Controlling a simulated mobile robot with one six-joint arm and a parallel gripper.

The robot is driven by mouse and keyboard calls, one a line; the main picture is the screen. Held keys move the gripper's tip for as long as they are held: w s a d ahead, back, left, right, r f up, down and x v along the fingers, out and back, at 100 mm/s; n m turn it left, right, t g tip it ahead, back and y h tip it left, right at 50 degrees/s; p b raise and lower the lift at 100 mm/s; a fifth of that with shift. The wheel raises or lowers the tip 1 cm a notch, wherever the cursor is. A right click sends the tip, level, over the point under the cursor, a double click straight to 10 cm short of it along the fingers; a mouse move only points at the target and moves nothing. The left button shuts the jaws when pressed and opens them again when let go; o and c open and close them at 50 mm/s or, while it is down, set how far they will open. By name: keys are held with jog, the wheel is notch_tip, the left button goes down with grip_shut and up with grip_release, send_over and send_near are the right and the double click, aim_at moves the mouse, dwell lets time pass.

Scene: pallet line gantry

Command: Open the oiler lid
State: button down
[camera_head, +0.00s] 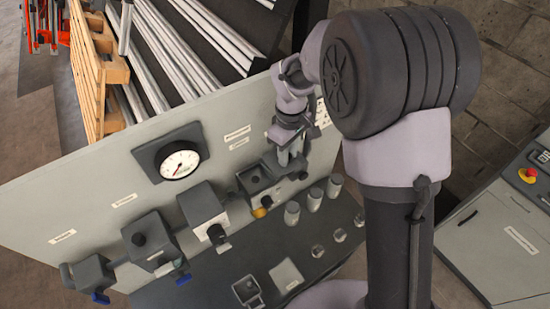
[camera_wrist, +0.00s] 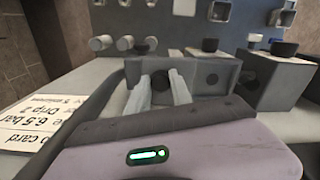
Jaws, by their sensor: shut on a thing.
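The oiler appears to be the grey box (camera_wrist: 222,72) at the right end of the row of units on the panel. My gripper (camera_wrist: 163,88) reaches it, with two pale fingers close together over its left part. A small dark piece shows between the fingers, and the gripper is shut on it; it appears to belong to the oiler lid. In the head view my gripper (camera_head: 291,160) is at the right of the row, next to a box (camera_head: 255,183) with a dark top. The fingers hide much of the held part, so I cannot tell the lid's angle.
A pressure gauge (camera_head: 180,163) and several knobbed units, one at the middle (camera_head: 204,210), line the grey panel (camera_head: 90,215). A dark shelf (camera_head: 225,275) lies below. A control cabinet (camera_head: 505,235) stands at the right.

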jog(key=c, duration=1.1)
grip_release()
jog(key=shift+c, duration=0.2)
notch_tip(320, 180, up, 18)
jog(key=shift+f+p, duration=0.25)
jog(key=shift+p, duration=0.05)
jog(key=s+d+f+m+t+b, duration=0.2)
jog(key=s+f+m+b, duration=0.3)
jog(key=f+b, duration=0.6)
jog(key=s+d+f+m+t+y+b, duration=0.1)
jog(key=s+d+f+m+b, duration=0.3)
jog(key=s+f+b, duration=0.6)
jog(key=s+d+f+m+t+y+b, duration=0.1)
jog(key=s+f+m+b, duration=0.4)
jog(key=f+b, duration=0.8)
jog(key=s+d+t+b, duration=0.1)
jog(key=s+d+b, duration=0.1)
jog(key=b, duration=0.1)
jog(key=shift+s+d+f+m+t, duration=0.2)
jog(key=shift+f+m+t, duration=0.1)
jog(key=shift+m+t, duration=0.1)
